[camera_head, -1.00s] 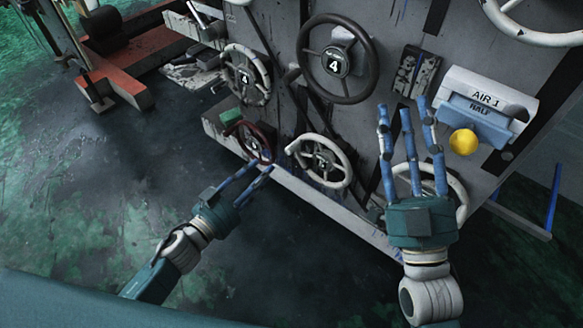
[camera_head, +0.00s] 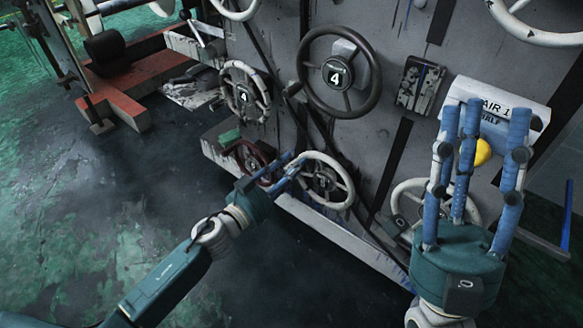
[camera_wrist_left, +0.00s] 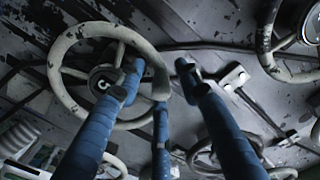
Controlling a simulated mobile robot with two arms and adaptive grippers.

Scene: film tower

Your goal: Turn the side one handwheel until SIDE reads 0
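Several handwheels sit on the grey panel, and I cannot read which is marked SIDE. A low white handwheel (camera_head: 322,181) is beside my left gripper (camera_head: 292,162). In the left wrist view a white handwheel (camera_wrist_left: 103,82) fills the left; its hub marking is not legible. There the left gripper (camera_wrist_left: 160,85) has its fingers apart, with the right part of the rim between them; contact cannot be told. A dark red handwheel (camera_head: 245,152) is partly hidden behind my left gripper. My right gripper (camera_head: 483,112) is open and empty before the AIR 1 box (camera_head: 530,113).
A white handwheel (camera_head: 244,92) and a large dark handwheel (camera_head: 338,73) both show 4. Another white wheel (camera_head: 405,195) is partly behind my right gripper. A yellow knob (camera_head: 482,152) sits under the AIR 1 box. The floor (camera_head: 90,240) at left is clear.

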